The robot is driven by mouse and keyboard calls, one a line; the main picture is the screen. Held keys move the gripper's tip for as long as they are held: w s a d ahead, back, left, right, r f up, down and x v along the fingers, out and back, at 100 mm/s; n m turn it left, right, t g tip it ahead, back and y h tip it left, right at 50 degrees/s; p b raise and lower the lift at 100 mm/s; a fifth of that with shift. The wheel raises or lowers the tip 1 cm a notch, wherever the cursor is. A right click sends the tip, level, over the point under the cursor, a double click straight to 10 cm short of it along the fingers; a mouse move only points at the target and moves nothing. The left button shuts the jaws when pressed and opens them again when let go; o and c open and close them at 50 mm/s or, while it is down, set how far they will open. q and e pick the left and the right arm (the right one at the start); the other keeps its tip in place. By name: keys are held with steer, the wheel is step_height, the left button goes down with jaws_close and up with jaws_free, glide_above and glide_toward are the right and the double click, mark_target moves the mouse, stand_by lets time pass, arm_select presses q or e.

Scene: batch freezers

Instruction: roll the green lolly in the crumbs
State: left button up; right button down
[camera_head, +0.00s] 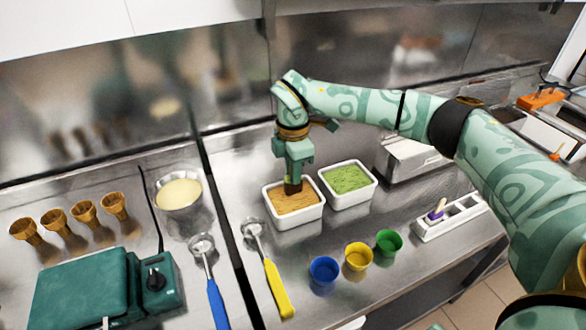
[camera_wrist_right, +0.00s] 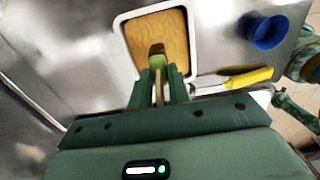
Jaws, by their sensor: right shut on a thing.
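My right gripper (camera_head: 292,176) points down over the white tub of tan crumbs (camera_head: 296,204). It is shut on the wooden stick of the green lolly (camera_wrist_right: 157,61), which shows best in the right wrist view between the fingers (camera_wrist_right: 160,88). The lolly is over the crumbs and its far end looks brown; whether it is coated or shaded I cannot tell. In the head view its lower end meets the crumb surface, mostly hidden by the fingers. My left gripper is not in view.
A white tub of green bits (camera_head: 347,179) stands right of the crumbs. Blue (camera_head: 323,270), yellow (camera_head: 358,256) and green cups (camera_head: 389,243) stand in front. A lolly holder (camera_head: 462,218) holds a purple lolly. A yellow-handled scoop (camera_head: 275,282) lies front left.

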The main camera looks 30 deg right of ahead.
mark_target(287, 188)
steer(key=shift+f+b, duration=1.1)
steer(key=shift+f, duration=1.7)
steer(key=shift+p, duration=0.35)
steer(key=shift+d, duration=0.15)
steer(key=shift+d+r+p, duration=0.1)
steer(key=shift+d+p, duration=0.25)
steer(key=shift+d, duration=0.3)
steer(key=shift+a+p, duration=0.5)
steer(key=shift+a, duration=1.1)
steer(key=shift+d+p, duration=0.65)
steer(key=shift+d, duration=0.95)
steer(key=shift+a, duration=0.8)
